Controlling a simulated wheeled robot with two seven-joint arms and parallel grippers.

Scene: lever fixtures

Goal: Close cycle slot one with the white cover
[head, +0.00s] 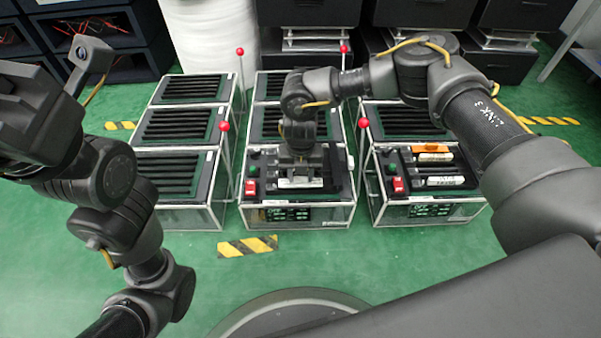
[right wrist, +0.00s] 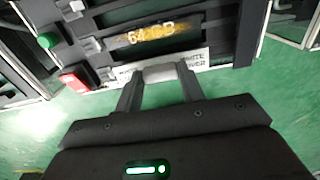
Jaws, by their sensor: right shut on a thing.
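The white cover (head: 300,183) is at the front of the middle lever fixture (head: 298,214). In the right wrist view the white cover (right wrist: 193,62) shows its lettering, partly hidden by my fingers. My right gripper (head: 300,172) points down over this fixture and is shut on the cover, as the right wrist view shows between the fingertips (right wrist: 160,76). I cannot tell whether the cover is fully seated or slightly above the slot. A dark module with gold "64 GB" lettering (right wrist: 151,38) lies just behind it. My left arm is at the left; its jaws are not clear.
The middle fixture has a green button (head: 252,171) and red switch (head: 250,187) at its left. The right fixture (head: 432,210) holds an orange piece (head: 430,148) and white pieces (head: 446,181). Red-knobbed levers (head: 224,126) stand upright between fixtures. Green floor is clear in front.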

